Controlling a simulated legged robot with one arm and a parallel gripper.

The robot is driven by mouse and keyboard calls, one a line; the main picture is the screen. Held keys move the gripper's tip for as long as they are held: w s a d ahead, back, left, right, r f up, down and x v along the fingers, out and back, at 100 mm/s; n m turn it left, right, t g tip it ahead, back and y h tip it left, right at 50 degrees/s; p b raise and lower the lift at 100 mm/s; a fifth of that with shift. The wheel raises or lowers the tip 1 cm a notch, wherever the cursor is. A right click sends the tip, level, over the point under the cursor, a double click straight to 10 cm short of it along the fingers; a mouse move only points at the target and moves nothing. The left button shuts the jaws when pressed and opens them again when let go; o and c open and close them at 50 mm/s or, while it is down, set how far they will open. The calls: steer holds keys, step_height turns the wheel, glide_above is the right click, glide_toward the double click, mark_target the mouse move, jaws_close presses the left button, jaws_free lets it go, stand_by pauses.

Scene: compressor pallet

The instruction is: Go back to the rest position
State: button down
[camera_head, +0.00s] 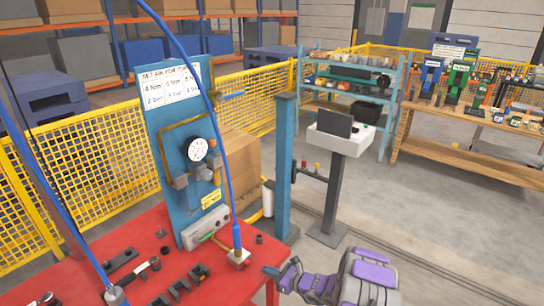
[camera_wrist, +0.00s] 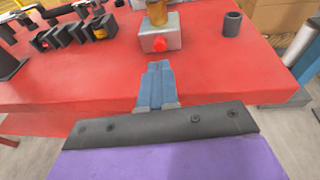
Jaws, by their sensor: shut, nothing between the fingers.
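My gripper (camera_wrist: 156,88) is shut and empty. In the wrist view its blue fingers point at the front edge of the red table (camera_wrist: 80,85), close to a small metal block with a red button (camera_wrist: 160,36). In the head view my gripper (camera_head: 270,270) is at the right edge of the red table (camera_head: 110,246), with my purple and grey arm folded at the lower right. The block (camera_head: 238,258) stands on the table with a blue hose rising from it. I cannot tell whether the fingers touch the table.
A blue panel (camera_head: 172,130) with a pressure gauge (camera_head: 198,149) stands on the table. Black parts (camera_head: 180,284) lie near its front. A blue post (camera_head: 286,165) and a grey pedestal (camera_head: 333,190) stand behind. Floor to the right is clear before the wooden bench (camera_head: 480,165).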

steer(key=s+a+r+n+g+y, duration=0.1)
steer(key=s+a+r+n+g, duration=0.2)
steer(key=r, duration=0.4)
steer(key=s+a+r+n+g+y, duration=0.1)
steer(key=s+a+r+n+g, duration=0.2)
steer(key=r, duration=0.5)
steer(key=s+a+r+n+g+h, duration=0.1)
steer(key=s+a+r+n+g, duration=0.25)
steer(key=s+r+n, duration=0.75)
steer(key=s+d+r+n+g+h, duration=0.1)
steer(key=s+d+r+n+h, duration=0.15)
steer(key=s, duration=0.65)
steer(key=s+d+r+n+g+h, duration=0.1)
steer(key=s+d+r+g+h, duration=0.2)
steer(key=s, duration=0.5)
steer(key=s+d+n+t+h, duration=0.1)
steer(key=s+d+n+h, duration=0.1)
steer(key=s+d+h, duration=0.2)
steer(key=s+d+n+t+h, duration=0.2)
steer(key=s+d+h, duration=0.2)
steer(key=s+d, duration=0.7)
steer(key=d, duration=0.4)
steer(key=shift+d, duration=0.25)
